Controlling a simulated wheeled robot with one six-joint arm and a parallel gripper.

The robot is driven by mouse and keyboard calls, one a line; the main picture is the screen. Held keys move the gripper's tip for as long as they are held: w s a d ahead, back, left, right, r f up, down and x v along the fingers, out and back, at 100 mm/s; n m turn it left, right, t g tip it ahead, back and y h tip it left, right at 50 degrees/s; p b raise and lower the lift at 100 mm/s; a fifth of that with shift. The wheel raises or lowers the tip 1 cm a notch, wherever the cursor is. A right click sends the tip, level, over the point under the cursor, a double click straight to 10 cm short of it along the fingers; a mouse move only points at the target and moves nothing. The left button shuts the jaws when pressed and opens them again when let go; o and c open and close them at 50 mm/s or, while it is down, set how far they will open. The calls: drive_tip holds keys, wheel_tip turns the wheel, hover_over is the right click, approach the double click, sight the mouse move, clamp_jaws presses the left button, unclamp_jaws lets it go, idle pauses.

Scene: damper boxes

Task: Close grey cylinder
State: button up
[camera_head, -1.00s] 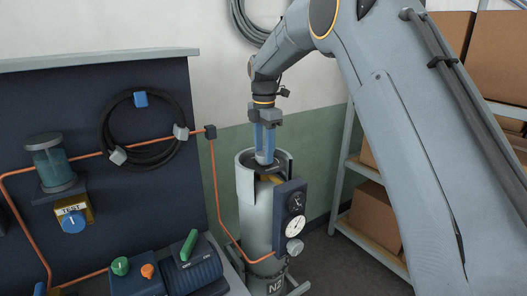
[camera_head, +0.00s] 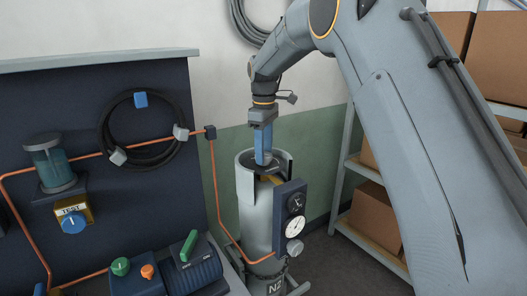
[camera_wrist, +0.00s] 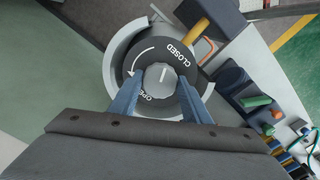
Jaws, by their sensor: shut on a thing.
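The grey cylinder (camera_head: 257,228) stands upright with "N2" marking low on its front and a cut-away collar around its top. In the wrist view its round dark dial (camera_wrist: 148,55) reads "CLOSED" and partly hidden "OPEN", with a curved white arrow. A light grey knob (camera_wrist: 161,77) with a white line sits at the dial's middle. My gripper (camera_head: 263,163) points straight down into the collar. In the wrist view its blue fingers (camera_wrist: 160,84) are on either side of the knob, shut on it. The fingers hide part of the dial.
A dark panel (camera_head: 292,215) with gauges is on the cylinder's right front. An orange pipe (camera_head: 216,195) runs from it to the dark wall board (camera_head: 150,75) at left. Shelves with cardboard boxes (camera_head: 375,215) stand right. A yellow piece (camera_wrist: 194,33) is beside the collar.

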drive_tip(key=m, duration=0.4)
drive_tip(key=shift+m, duration=0.3)
idle(0.4)
drive_tip(key=o, duration=1)
drive_tip(key=shift+o, duration=0.2)
drive_tip(key=shift+r, duration=0.1)
wheel_tip(320, 180, up, 8)
drive_tip(key=shift+s+f+b, duration=0.1)
drive_tip(key=shift+f+b, duration=0.05)
drive_tip(key=shift+b, duration=1.1)
